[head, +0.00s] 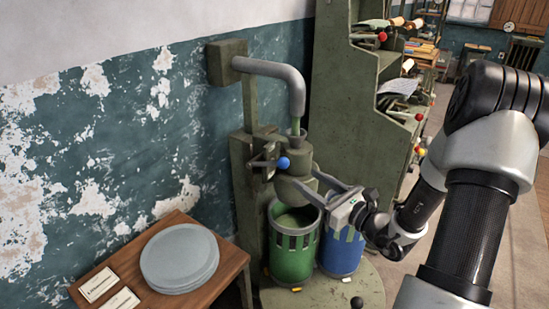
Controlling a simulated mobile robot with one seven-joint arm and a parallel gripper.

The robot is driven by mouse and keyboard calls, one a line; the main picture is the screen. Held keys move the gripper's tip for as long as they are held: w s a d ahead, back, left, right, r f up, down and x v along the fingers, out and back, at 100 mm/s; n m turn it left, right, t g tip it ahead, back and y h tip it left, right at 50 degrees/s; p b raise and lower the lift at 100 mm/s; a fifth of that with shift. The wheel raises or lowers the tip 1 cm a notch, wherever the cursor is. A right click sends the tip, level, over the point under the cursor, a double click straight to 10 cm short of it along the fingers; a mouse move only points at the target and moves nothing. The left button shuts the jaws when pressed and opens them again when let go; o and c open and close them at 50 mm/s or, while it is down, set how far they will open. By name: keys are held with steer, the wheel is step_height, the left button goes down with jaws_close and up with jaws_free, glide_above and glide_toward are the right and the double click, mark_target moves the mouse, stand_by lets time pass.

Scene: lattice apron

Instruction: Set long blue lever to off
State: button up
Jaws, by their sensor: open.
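A lever with a blue ball knob (283,162) sticks out from the front of the olive-green dispenser (262,143). Its shaft is short in view and partly hidden by the knob, so I cannot read its on or off position. My gripper (307,180) is open and empty, with its two fingers pointing left toward the dispenser's nozzle. The fingertips are just right of and slightly below the blue knob. They overlap the nozzle in the picture; I cannot tell whether they touch it. A green column shows below the mouth of the grey pipe (285,72).
A green bin (293,257) with green contents and a blue bin (342,250) stand below the nozzle on a round base. A wooden table (228,268) with stacked grey discs (179,258) is at the left. Olive shelving (345,105) stands behind my arm.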

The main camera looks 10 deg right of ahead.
mark_target(268, 164)
steer(key=x, duration=1.5)
steer(key=shift+a+b, duration=0.15)
steer(key=shift+b, duration=0.2)
steer(key=shift+c, duration=0.4)
jaws_close()
